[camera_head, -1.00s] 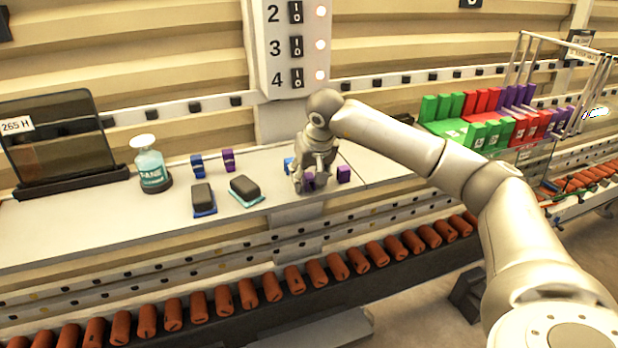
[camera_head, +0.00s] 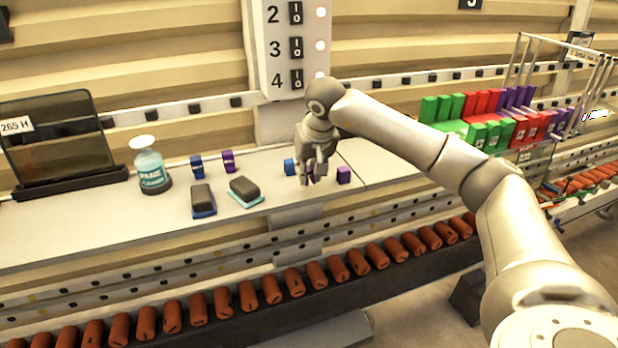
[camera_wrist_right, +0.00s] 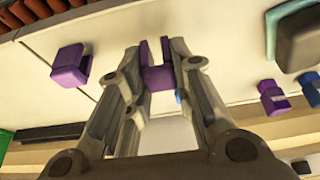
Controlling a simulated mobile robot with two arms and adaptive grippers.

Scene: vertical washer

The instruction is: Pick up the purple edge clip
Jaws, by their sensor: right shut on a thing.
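My right gripper (camera_head: 314,176) is shut on a purple edge clip, low over the white shelf. In the right wrist view the clip (camera_wrist_right: 156,76) sits between the two fingertips of the gripper (camera_wrist_right: 157,66). In the head view the fingers mostly hide it. A second purple clip (camera_head: 343,175) stands on the shelf just right of the gripper; it also shows in the right wrist view (camera_wrist_right: 70,68). A third purple clip (camera_head: 228,161) stands further left on the shelf. My left gripper is not in view.
A blue clip (camera_head: 289,167) stands close left of the gripper, another blue clip (camera_head: 197,166) further left. Orange rollers (camera_head: 272,289) run below. Coloured boxes (camera_head: 470,130) stand at right.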

